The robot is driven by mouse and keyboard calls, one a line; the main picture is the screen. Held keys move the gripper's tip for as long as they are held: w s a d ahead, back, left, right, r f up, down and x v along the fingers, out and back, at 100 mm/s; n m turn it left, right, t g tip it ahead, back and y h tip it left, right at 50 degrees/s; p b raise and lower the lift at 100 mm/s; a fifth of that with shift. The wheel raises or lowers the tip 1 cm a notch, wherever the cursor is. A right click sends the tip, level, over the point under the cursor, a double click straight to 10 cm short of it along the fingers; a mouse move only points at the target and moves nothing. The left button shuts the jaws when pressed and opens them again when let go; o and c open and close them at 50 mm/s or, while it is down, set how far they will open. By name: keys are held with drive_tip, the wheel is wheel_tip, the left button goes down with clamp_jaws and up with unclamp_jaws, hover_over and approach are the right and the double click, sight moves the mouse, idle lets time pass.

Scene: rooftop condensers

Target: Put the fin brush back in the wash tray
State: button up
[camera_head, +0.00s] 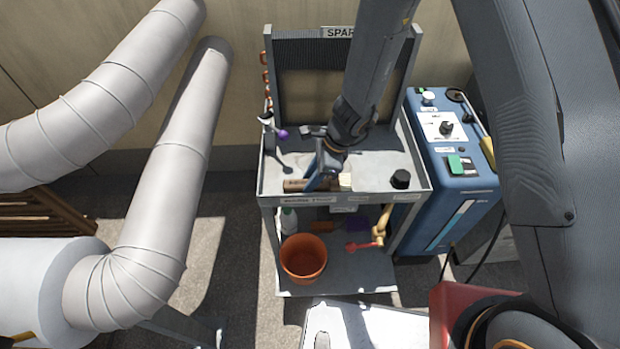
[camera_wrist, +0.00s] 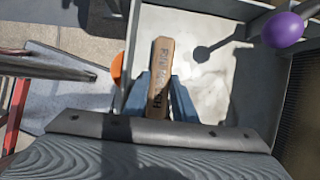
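The fin brush is a brown wooden block with dark lettering (camera_wrist: 160,70). In the head view its brown handle (camera_head: 296,185) and pale bristle end (camera_head: 345,182) show on either side of my fingers. My gripper (camera_head: 322,172) points down over the front of the pale tray (camera_head: 270,172) on top of the grey cart. In the wrist view the blue-grey fingers of my gripper (camera_wrist: 160,95) sit close against both sides of the brush. The brush is within the tray's outline, near its front edge; I cannot tell whether it touches the tray floor.
A black knob-like item (camera_head: 400,179) is at the tray's front right, and a purple ball (camera_wrist: 283,29) on a stem stands at its left. A finned panel rises behind. An orange bucket (camera_head: 303,257) is on the lower shelf. A blue machine (camera_head: 452,185) stands close right.

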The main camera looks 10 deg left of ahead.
sight(327, 182)
drive_tip(key=o, duration=0.4)
drive_tip(key=shift+o, duration=0.2)
drive_tip(key=shift+r, duration=0.15)
drive_tip(key=v, duration=1.2)
drive_tip(key=shift+p, duration=0.3)
drive_tip(key=s+d+r+n+h, duration=0.1)
drive_tip(key=s+d+r+n, duration=0.2)
drive_tip(key=d, duration=0.5)
drive_tip(key=s+d+r+n+t+h, duration=0.1)
drive_tip(key=s+d+r+n, duration=0.2)
drive_tip(key=d+r+n, duration=0.2)
drive_tip(key=s+d+r+n+h, duration=0.2)
drive_tip(key=s+d+r+n, duration=0.2)
drive_tip(key=d+n, duration=0.3)
drive_tip(key=shift+d+t, duration=0.3)
drive_tip(key=shift+d, duration=2.5)
drive_tip(key=shift+r, duration=0.1)
